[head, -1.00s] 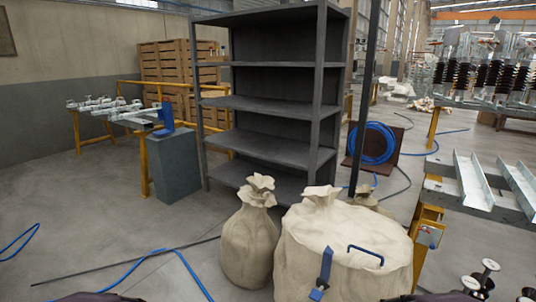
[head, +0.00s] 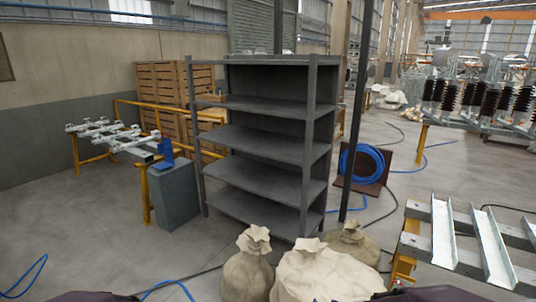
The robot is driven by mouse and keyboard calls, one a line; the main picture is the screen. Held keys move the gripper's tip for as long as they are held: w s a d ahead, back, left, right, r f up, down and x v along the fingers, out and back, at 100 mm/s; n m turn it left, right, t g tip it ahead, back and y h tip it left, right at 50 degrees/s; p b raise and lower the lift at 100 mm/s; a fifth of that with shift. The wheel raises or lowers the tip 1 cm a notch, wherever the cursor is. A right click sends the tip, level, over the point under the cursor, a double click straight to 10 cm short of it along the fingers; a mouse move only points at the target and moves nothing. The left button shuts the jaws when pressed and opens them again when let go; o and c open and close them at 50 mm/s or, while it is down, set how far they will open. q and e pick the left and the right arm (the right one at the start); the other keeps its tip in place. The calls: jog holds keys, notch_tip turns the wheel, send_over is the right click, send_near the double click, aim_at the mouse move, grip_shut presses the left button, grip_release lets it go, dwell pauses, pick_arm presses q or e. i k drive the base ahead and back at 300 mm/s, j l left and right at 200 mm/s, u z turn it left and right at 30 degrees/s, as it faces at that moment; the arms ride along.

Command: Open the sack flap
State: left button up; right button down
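A large cream sack (head: 322,277) stands at the bottom middle of the head view, its gathered neck pointing up. Its lower part is cut off by the frame's bottom edge. The blue strap and blue handle on its flap are out of view now, so I cannot see how the flap lies. A smaller tied sack (head: 247,268) stands to its left. Another tied sack (head: 353,243) stands behind it to the right. Dark parts of my arms show at the bottom edge, but neither gripper is in view.
An empty dark shelf unit (head: 265,160) stands behind the sacks. A post (head: 357,120) rises beside it. A bench with metal channels (head: 440,235) is at the right. Blue hose lies on the floor at the lower left. Floor at the left is mostly clear.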

aim_at(313, 271)
jog(key=i+l+u, duration=0.25)
jog(key=l, duration=0.35)
jog(key=i+l+u, duration=0.25)
jog(key=i+l, duration=0.15)
jog(key=l, duration=0.3)
